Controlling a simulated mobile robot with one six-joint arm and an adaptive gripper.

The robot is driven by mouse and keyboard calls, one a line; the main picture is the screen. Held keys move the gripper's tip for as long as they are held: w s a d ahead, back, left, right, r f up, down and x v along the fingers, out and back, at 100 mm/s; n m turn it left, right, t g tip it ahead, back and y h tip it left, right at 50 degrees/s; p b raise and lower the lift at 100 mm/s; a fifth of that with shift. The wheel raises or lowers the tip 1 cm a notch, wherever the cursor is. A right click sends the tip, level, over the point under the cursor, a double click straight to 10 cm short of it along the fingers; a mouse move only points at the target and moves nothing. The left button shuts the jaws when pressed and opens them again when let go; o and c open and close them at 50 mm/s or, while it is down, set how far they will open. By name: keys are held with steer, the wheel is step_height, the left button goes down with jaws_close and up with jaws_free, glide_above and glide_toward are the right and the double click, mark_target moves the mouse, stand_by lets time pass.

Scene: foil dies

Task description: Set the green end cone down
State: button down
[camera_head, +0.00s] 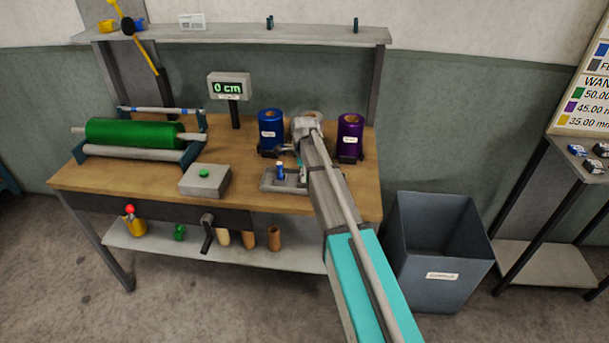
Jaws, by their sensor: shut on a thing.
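My arm reaches over the right part of the workbench (230,185), and my gripper (299,168) is low at its end, above or beside a small grey tray (270,187). The wrist covers most of the gripper and the fingertips are hard to make out. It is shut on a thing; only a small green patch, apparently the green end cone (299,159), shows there. I cannot tell whether the cone touches the tray. A small blue piece (280,170) stands upright on the tray.
Blue (270,124) and purple (349,128) rolls stand behind my gripper, with a paler roll partly hidden between them. A green roller (130,133) and grey button box (204,180) are left. A green piece (179,232) sits on the lower shelf. A grey bin (437,240) stands right.

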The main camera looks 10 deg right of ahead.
steer(key=shift+f, duration=0.25)
steer(key=shift+c, duration=1.5)
jaws_free()
steer(key=shift+r, duration=0.1)
steer(key=shift+r, duration=0.15)
step_height(320, 180, up, 12)
steer(key=p, duration=1.2)
steer(key=s+n, duration=2.1)
steer(key=s, duration=0.8)
steer(key=shift+d+n, duration=0.2)
steer(key=shift+n, duration=0.1)
